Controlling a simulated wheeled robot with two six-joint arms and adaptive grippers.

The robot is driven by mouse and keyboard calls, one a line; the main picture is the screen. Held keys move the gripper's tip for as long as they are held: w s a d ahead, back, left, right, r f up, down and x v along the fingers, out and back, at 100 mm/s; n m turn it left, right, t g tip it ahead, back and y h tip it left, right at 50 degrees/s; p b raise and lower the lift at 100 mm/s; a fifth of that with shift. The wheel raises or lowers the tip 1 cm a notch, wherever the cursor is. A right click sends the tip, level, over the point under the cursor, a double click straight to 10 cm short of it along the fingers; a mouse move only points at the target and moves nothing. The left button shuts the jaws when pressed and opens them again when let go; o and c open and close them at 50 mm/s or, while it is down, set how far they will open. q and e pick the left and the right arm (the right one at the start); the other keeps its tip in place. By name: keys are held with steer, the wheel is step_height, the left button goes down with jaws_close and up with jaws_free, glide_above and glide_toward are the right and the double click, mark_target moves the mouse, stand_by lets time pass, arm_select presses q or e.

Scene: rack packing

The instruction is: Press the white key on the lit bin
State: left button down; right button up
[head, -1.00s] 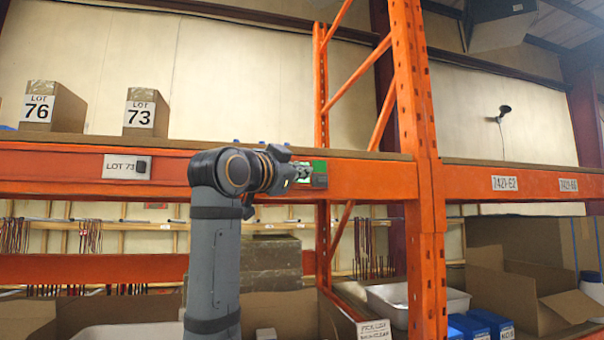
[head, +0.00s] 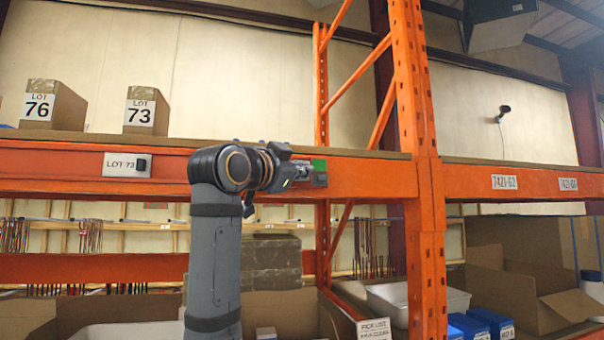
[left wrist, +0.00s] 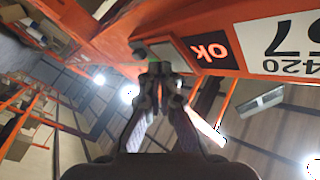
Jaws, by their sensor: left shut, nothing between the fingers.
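A small module with a green lit face (head: 319,165) and a dark block under it is on the orange shelf beam in the head view. My left gripper (head: 306,173) is shut and empty, its tips at or just in front of the module's left part; contact cannot be told. In the left wrist view the shut fingertips (left wrist: 162,78) are close below a grey module (left wrist: 172,53) on the beam, with a sliver of green beside them. The white key cannot be made out; the gripper covers part of the module. My right gripper is not in view.
The orange beam (head: 370,178) runs across the shelf to an upright post (head: 425,210). Boxes marked LOT 76 (head: 55,105) and LOT 73 (head: 147,112) stand above it. Open cartons (head: 510,290) and bins lie below.

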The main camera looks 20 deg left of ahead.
arm_select(q)
steer(key=shift+s+d, duration=0.25)
steer(key=shift+s, duration=0.1)
steer(key=s+d, duration=0.1)
steer(key=s+d+b, duration=0.1)
steer(key=s+b, duration=0.1)
steer(key=s, duration=0.1)
steer(key=shift+s+d, duration=0.1)
steer(key=shift+d, duration=0.3)
steer(key=shift+a, duration=0.1)
